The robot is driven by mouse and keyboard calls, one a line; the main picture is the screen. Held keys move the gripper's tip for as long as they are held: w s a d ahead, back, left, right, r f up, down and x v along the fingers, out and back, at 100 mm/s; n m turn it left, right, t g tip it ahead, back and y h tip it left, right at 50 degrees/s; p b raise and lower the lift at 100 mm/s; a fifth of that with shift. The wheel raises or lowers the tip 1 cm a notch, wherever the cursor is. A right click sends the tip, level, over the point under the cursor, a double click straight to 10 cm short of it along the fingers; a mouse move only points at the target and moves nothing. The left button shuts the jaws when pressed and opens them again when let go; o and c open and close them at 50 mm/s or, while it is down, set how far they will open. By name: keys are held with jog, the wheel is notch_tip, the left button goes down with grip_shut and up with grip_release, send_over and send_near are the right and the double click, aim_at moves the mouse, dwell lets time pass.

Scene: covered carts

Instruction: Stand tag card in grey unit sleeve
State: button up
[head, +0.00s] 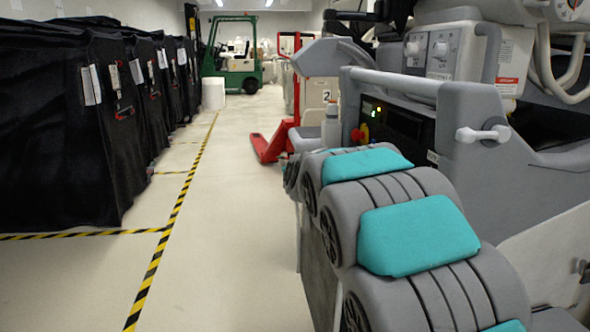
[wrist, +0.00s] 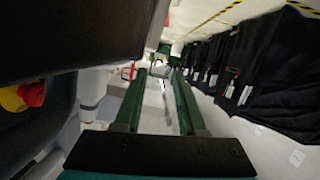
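My gripper (wrist: 160,70) shows in the wrist view with its two green fingers apart. I see nothing held between them. The gripper is not visible in the head view. White tag cards (head: 93,84) hang on the near black covered cart at the left, and more (head: 137,72) show on the carts behind it. White cards also show on the dark carts in the wrist view (wrist: 245,95). A large grey unit (head: 462,112) with a handle and a lit panel stands at the right. I cannot make out a sleeve on it.
Black covered carts (head: 55,140) line the left. A yellow-black floor stripe (head: 176,212) runs beside a clear aisle. A red pallet jack (head: 266,148), a white bin (head: 213,93) and a green forklift (head: 231,65) stand further back. A red knob (wrist: 33,93) is at the wrist view's left.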

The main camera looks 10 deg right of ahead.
jog(key=shift+s, duration=0.1)
jog(key=v, duration=0.7)
jog(key=shift+s, duration=0.3)
jog(key=shift+r, duration=0.1)
dwell(0.6)
